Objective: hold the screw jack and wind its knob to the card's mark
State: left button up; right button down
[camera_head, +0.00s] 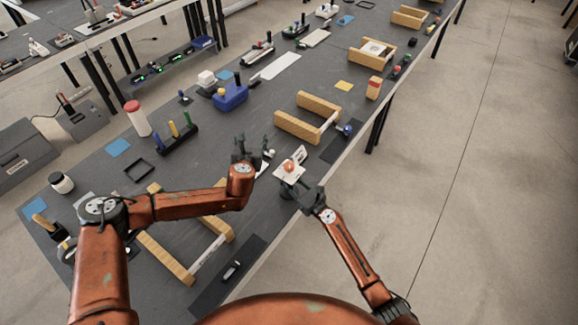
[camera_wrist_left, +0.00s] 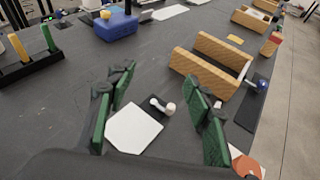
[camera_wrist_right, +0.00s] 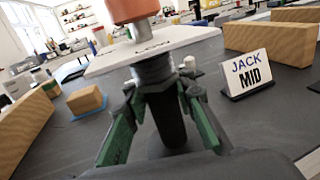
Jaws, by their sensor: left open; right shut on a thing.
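The screw jack has a white plate (camera_head: 287,175) on a dark body, with an orange knob (camera_head: 289,166) on top. In the right wrist view its dark post (camera_wrist_right: 165,118) stands upright between my right gripper's green fingers (camera_wrist_right: 160,122), under the plate and knob. My right gripper (camera_head: 301,193) is shut on this post. The card (camera_wrist_right: 249,73) reads "JACK MID" and stands behind the jack to the right. My left gripper (camera_head: 246,150) is open and empty, to the left of the jack. In the left wrist view the orange knob (camera_wrist_left: 246,166) lies beyond its right finger.
A white sheet (camera_wrist_left: 135,128) and a dark piece with a pale knob (camera_wrist_left: 168,108) lie below my left gripper. A wooden frame (camera_head: 296,127) stands behind the jack. The table's edge runs close on the right.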

aim_at(286, 169)
pick_arm(q)
jog(key=s+d+f+m+t+h, duration=0.15)
jog(key=s+d+f+h, duration=0.25)
jog(key=s, duration=0.4)
jog(key=s+d+f+m+h, duration=0.3)
jog(key=s+h, duration=0.2)
jog(key=s, duration=0.4)
jog(key=x, duration=1.2)
jog(key=shift+w+f, duration=0.1)
jog(key=shift+f, duration=0.1)
jog(key=shift+c, duration=0.4)
jog(key=shift+a, duration=0.1)
jog(key=c, duration=1.1)
